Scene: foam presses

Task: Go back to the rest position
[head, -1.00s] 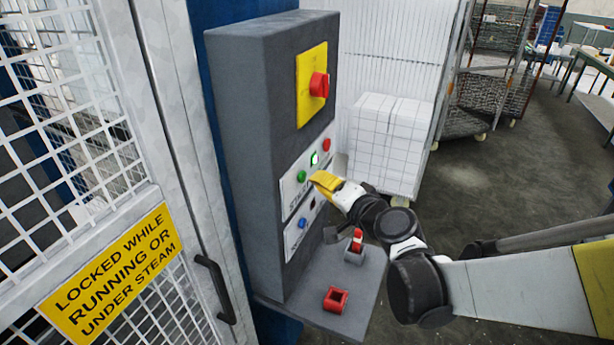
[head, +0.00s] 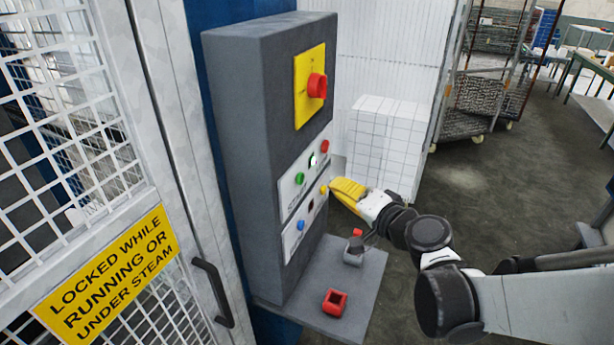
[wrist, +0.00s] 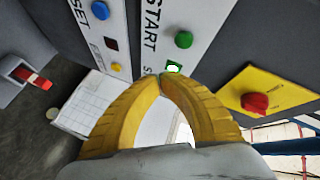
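My gripper (head: 340,188) has yellow fingers and stands in front of the grey control panel (head: 238,150), apart from its lower button plate. In the wrist view my gripper (wrist: 160,78) has its two fingertips together with nothing between them. The panel carries a green button (head: 299,179), a lit selector (head: 312,160) and a red button (head: 325,146) on the upper plate. The lower plate has a blue button (head: 301,225) and a yellow button (head: 323,189). A red rotary switch (head: 317,86) sits on a yellow plate above.
A shelf (head: 300,303) juts out below the panel, with a red square fitting (head: 334,302) and a red-topped switch (head: 353,254) close under my arm. A mesh door with a black handle (head: 212,292) is at left. A white block stack (head: 385,130) and wire carts stand behind.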

